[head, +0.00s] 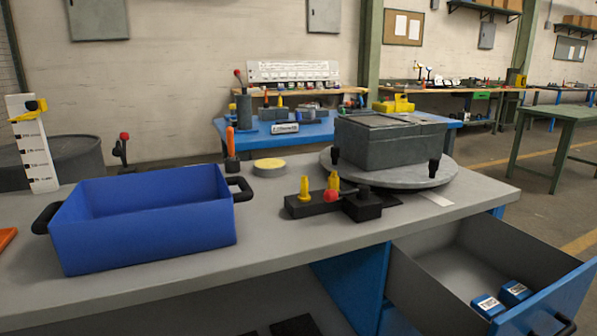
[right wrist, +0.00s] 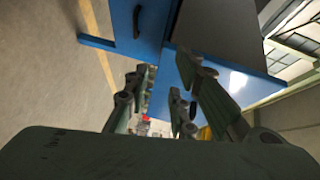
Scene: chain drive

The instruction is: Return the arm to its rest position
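Neither of my arms shows in the head view. My right gripper (right wrist: 163,72) is in the right wrist view, its two dark green fingers apart with a gap between them. Nothing is held in the gap. Beyond the fingers is blue and grey furniture with a black handle (right wrist: 138,20); how far off it is I cannot tell. My left gripper is in neither view.
A blue bin (head: 150,245) stands on the grey workbench (head: 275,245). A black fixture with yellow pegs (head: 305,190) and a grey housing on a round turntable (head: 440,177) are to its right. An open drawer (head: 415,285) at lower right holds two blue boxes (head: 487,305).

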